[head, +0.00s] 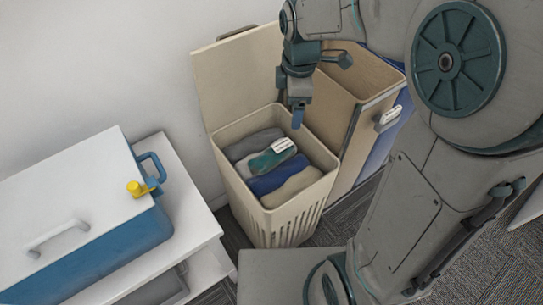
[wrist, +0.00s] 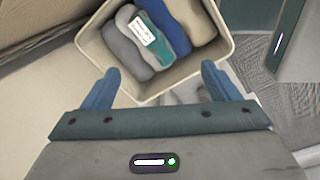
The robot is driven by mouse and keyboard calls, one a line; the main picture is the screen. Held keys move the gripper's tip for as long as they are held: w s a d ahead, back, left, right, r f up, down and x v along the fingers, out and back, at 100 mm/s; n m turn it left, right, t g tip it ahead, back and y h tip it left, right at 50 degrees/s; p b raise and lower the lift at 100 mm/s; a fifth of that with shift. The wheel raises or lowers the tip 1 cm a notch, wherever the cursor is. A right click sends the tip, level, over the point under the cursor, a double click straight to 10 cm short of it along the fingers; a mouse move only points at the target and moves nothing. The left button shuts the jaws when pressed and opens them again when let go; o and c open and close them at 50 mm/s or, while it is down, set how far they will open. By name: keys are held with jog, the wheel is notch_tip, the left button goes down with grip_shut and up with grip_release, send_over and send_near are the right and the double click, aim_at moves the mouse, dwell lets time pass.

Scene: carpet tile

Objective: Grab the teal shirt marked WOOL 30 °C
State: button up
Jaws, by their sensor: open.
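The teal shirt (head: 264,163) lies rolled in an open beige hamper (head: 239,211), with a white label on it too small to read in the head view. In the wrist view the teal shirt (wrist: 153,36) shows near the top centre with its label up. A grey garment (head: 252,145) lies on one side of it and a navy one (head: 277,177) on the other. My gripper (head: 299,112) is above the hamper's back right rim. In the wrist view my gripper (wrist: 160,85) has its two blue fingers wide apart, empty, with the hamper beyond them.
A beige garment (head: 292,187) lies at the hamper's front. The raised lid (head: 234,75) stands at its back. A second open bin (head: 345,72) stands close on the right. A blue and white box (head: 85,215) sits on a white shelf unit (head: 190,225) at left.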

aim_at(272, 151)
jog(key=w+a+f+n+b, duration=0.1)
jog(key=f+n+b, duration=0.1)
jog(key=f, duration=0.5)
jog(key=w+a+f+n+b, duration=0.2)
jog(key=f+b, duration=0.3)
jog(key=f, duration=0.2)
jog(key=w+a+f+n+g+b, duration=0.1)
jog(key=f+n+b, duration=0.1)
jog(key=f, duration=0.6)
jog(key=shift+w+a+n+b, duration=0.15)
jog(key=shift+a+n+b, duration=0.2)
jog(key=shift+b, duration=0.35)
notch_tip(272, 151, down, 5)
jog(key=b, duration=0.2)
jog(key=shift+a+f+b, duration=0.15)
jog(key=shift+b, duration=0.2)
jog(key=c, duration=1.2)
